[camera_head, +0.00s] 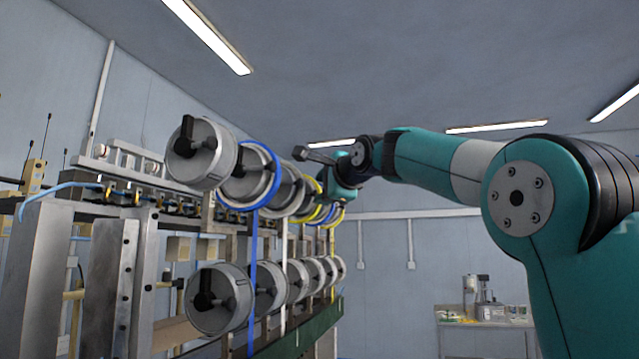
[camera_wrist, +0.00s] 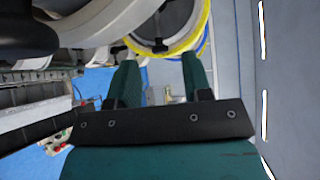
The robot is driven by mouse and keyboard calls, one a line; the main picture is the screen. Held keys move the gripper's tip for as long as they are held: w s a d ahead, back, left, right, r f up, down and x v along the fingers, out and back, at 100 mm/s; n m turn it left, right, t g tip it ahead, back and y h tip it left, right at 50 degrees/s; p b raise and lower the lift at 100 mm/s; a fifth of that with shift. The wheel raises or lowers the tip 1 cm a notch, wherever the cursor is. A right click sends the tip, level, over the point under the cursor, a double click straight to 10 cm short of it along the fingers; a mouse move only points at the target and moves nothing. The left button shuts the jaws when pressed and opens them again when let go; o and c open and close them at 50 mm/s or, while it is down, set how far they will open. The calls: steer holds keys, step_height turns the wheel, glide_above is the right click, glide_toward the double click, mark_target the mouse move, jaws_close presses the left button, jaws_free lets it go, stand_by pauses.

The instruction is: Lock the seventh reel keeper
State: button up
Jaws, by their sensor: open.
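Two rows of grey reels with black keepers show in the head view; the nearest upper reel (camera_head: 203,154) has its black keeper (camera_head: 187,137) facing me. I cannot tell which keeper is the seventh. In the wrist view my gripper (camera_wrist: 160,58) is open and empty, its two teal fingers apart. A yellow-rimmed reel (camera_wrist: 199,38) lies ahead of the fingers, with a small dark keeper part (camera_wrist: 160,20) on its face. A pale reel with a large blurred black keeper (camera_wrist: 25,38) is close at the upper left. In the head view my fingers are hidden behind the reels and wrist.
The lower row of reels (camera_head: 222,299) sits above a green rail (camera_head: 302,333). Blue, white and yellow strips hang from the upper reels. Metal posts (camera_head: 110,285) stand at the left. A bench (camera_head: 485,324) stands at the back right.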

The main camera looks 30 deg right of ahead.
steer(key=shift+w+d+f+p, duration=0.1)
steer(key=shift+w+p, duration=0.05)
steer(key=shift+w, duration=0.45)
steer(key=shift+w+d+f+p, duration=0.1)
steer(key=shift+w+p, duration=0.05)
steer(key=shift+w, duration=0.45)
jaws_close()
steer(key=shift+s+d, duration=0.4)
steer(key=shift+s, duration=0.15)
jaws_free()
steer(key=shift+s, duration=0.1)
steer(key=s+a+r+b, duration=0.2)
steer(key=s+b, duration=0.3)
steer(key=s, duration=1.2)
steer(key=shift+r, duration=0.2)
